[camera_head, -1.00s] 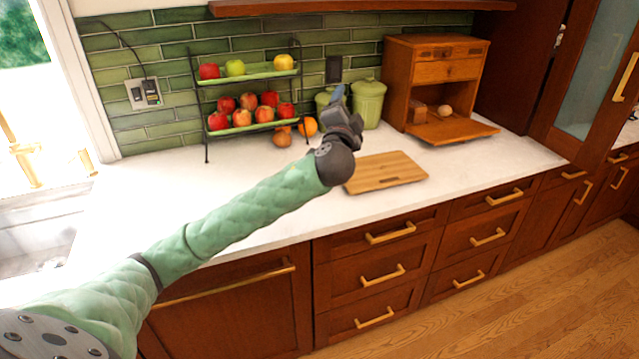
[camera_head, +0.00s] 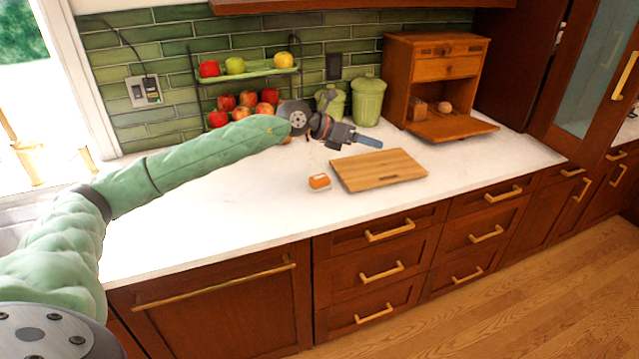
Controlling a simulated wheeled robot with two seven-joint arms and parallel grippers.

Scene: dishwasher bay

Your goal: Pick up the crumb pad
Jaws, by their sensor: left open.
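A small orange block with a pale lower edge (camera_head: 319,182), which looks like the crumb pad, lies on the white counter just left of the cutting board. My left gripper (camera_head: 366,141) is open and empty. It has bluish fingers and is seen above the back of the cutting board, pointing right. It is apart from the pad, up and to the right of it in the picture. The gap between its fingers is hard to see from this angle. My right gripper is out of view.
The wooden cutting board (camera_head: 378,170) lies on the counter (camera_head: 230,205). Behind are a two-tier fruit rack (camera_head: 245,73), green canisters (camera_head: 368,101) and an open wooden bread box (camera_head: 437,70). The counter left and front of the pad is clear.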

